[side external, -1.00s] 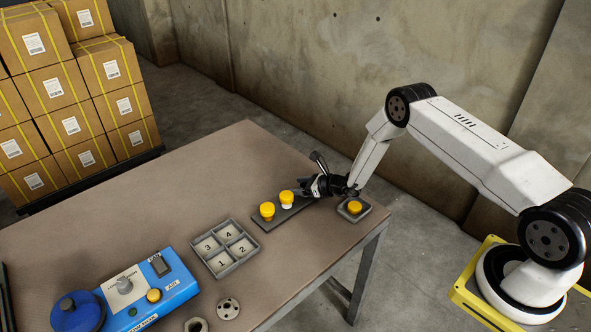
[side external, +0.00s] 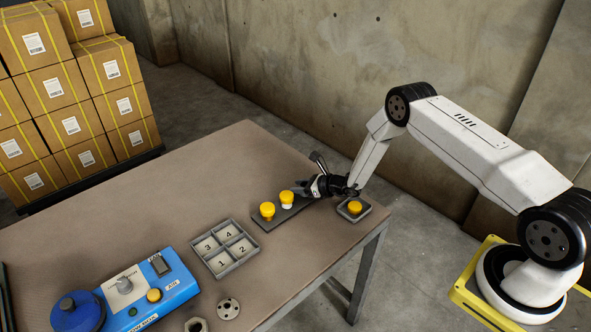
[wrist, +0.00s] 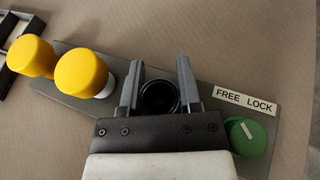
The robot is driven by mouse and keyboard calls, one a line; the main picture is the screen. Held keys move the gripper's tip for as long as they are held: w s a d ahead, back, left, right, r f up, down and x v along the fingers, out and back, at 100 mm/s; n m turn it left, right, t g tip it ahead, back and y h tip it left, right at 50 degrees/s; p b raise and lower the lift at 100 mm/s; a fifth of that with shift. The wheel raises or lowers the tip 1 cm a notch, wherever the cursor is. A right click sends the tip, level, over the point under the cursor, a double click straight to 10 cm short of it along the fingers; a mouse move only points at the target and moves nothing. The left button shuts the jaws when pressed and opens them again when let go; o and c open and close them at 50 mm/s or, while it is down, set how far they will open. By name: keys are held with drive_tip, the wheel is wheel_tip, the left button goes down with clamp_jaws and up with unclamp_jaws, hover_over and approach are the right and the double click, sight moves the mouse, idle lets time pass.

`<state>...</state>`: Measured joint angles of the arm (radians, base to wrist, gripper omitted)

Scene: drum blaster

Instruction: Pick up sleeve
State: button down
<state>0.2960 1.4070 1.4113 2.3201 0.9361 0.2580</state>
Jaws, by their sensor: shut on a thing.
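The sleeve (wrist: 160,97) shows in the wrist view as a dark round ring with a black hollow middle. It stands on the grey strip holder (wrist: 215,100). My gripper (wrist: 158,80) is shut on it, with one grey finger on each side. In the side view my gripper (side external: 322,186) is low over the far end of the strip, and the sleeve is hidden behind it there. I cannot tell whether the sleeve is clear of the strip.
Two yellow-topped pieces (wrist: 82,73) stand on the strip, left of my gripper. A green knob (wrist: 246,137) by a "FREE LOCK" label (wrist: 245,101) is to the right. A yellow knob (side external: 355,207), a numbered tray (side external: 224,249) and a blue box (side external: 150,290) are on the table.

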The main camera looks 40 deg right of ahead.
drive_tip(key=shift+w+d+r, duration=0.1)
drive_tip(key=shift+d+r, duration=0.1)
drive_tip(key=shift+r, duration=0.2)
drive_tip(key=shift+w+d+r, duration=0.1)
drive_tip(key=shift+d+r, duration=0.05)
drive_tip(key=shift+r, duration=1.1)
drive_tip(key=s+a+r, duration=0.2)
drive_tip(key=s+r, duration=0.7)
drive_tip(key=s, duration=0.5)
drive_tip(key=shift+r, duration=0.4)
drive_tip(key=shift+s, duration=0.1)
drive_tip(key=a+r, duration=0.2)
drive_tip(key=r, duration=0.8)
drive_tip(key=a+r+m+h, duration=0.1)
drive_tip(key=a+r, duration=0.2)
drive_tip(key=r, duration=0.8)
drive_tip(key=shift+w+a, duration=0.3)
drive_tip(key=shift+w, duration=0.1)
